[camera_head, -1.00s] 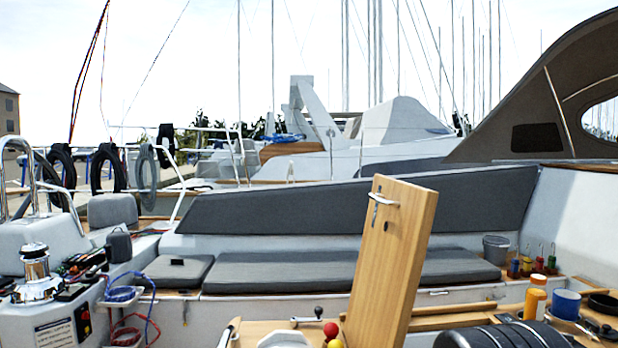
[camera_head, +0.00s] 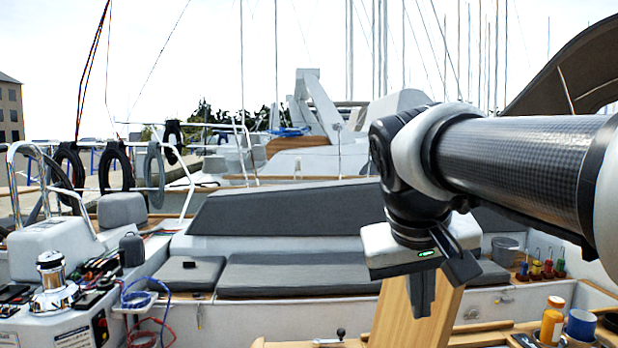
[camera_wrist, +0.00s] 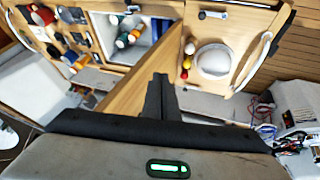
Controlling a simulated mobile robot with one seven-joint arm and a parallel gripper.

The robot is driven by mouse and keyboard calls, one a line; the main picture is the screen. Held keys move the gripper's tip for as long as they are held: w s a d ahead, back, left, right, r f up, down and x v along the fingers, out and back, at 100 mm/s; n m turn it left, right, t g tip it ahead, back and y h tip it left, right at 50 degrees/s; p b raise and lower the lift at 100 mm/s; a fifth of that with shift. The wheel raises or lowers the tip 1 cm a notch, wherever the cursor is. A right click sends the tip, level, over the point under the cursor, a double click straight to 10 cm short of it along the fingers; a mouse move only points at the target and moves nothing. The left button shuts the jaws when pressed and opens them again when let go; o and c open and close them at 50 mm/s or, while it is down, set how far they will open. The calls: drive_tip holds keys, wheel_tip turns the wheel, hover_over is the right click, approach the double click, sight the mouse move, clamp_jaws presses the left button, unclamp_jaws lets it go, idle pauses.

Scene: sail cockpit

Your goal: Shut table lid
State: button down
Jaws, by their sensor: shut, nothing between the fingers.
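The table lid (camera_head: 400,318) is a light wooden board standing upright, raised off the table. Its upper part is hidden behind my gripper and arm in the head view. In the wrist view the lid (camera_wrist: 138,80) shows as a slanting wooden panel just left of my fingers. My gripper (camera_head: 422,300) is shut and empty, pointing down in front of the lid in the head view. In the wrist view my gripper (camera_wrist: 160,85) lies close along the lid; whether it touches cannot be told. The open compartment (camera_wrist: 152,30) beside the lid holds small bottles.
A white round object (camera_wrist: 213,62) sits on the table with red and yellow balls beside it. An orange bottle (camera_head: 552,325) and a blue mug (camera_head: 580,325) stand at the right. Grey bench cushions (camera_head: 290,275) lie behind. A winch (camera_head: 53,285) stands at left.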

drive_tip(key=w+a+r+h+p, duration=0.15)
drive_tip(key=w+r, duration=0.25)
drive_tip(key=r, duration=0.5)
drive_tip(key=w+r+h+p, duration=0.1)
drive_tip(key=w+r+p, duration=0.25)
drive_tip(key=r, duration=0.45)
drive_tip(key=d+r+x, duration=0.1)
drive_tip(key=d+x, duration=0.1)
drive_tip(key=x, duration=1)
drive_tip(key=shift+d+g, duration=0.3)
drive_tip(key=shift+d, duration=0.05)
drive_tip(key=shift+s+r+y, duration=0.15)
drive_tip(key=shift+y, duration=0.1)
